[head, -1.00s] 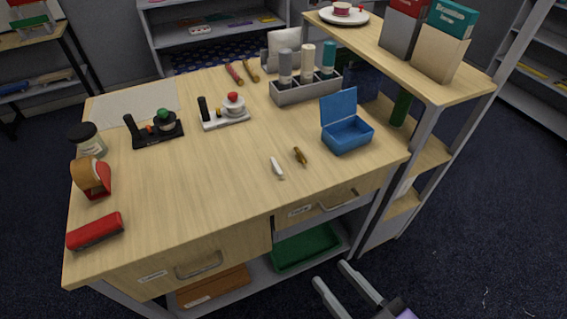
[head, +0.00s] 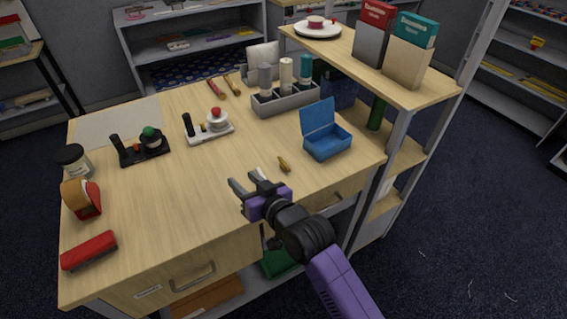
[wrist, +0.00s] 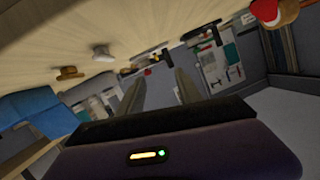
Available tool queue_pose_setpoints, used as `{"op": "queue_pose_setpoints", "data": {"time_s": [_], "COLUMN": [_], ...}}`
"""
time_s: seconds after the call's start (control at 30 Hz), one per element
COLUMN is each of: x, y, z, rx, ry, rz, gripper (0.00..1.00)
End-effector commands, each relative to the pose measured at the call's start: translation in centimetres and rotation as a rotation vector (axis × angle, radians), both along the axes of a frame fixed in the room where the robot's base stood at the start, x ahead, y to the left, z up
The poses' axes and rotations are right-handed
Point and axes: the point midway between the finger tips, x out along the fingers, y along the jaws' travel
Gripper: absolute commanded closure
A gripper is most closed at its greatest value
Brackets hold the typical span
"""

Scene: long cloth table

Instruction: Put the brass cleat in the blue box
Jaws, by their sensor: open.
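The brass cleat (head: 284,164) lies on the wooden table near its front edge, just in front of the blue box. It also shows in the wrist view (wrist: 69,73), to the left of my fingers. The blue box (head: 329,147) stands at the table's right with its lid raised; it fills the left of the wrist view (wrist: 38,112). My gripper (head: 246,179) is open and empty, at the front edge of the table, left of the brass cleat and apart from it. In the wrist view its two fingers (wrist: 159,84) have nothing between them.
A grey holder with bottles (head: 284,104) stands behind the box. A raised shelf (head: 440,97) is at right. A red stapler-like object (head: 89,251) lies front left. The table's middle is clear.

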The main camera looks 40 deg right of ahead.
Motion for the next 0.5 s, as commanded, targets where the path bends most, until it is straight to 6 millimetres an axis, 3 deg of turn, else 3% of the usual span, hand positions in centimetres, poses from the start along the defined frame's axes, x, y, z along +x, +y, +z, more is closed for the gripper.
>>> {"op": "queue_pose_setpoints", "data": {"time_s": [0.1, 0.23, 0.4, 0.5], "x": [4.2, 7.7, 10.2, 10.2], "y": [-2.5, -5.1, -9.1, -11.8], "z": [1.2, 1.8, 2.5, 2.8], "rx": [0.001, 0.003, 0.006, 0.011], "ry": [0.07, 0.186, 0.393, 0.554], "rz": [0.012, 0.028, 0.039, 0.036], "gripper": [0.58, 0.58, 0.58, 0.58]}}
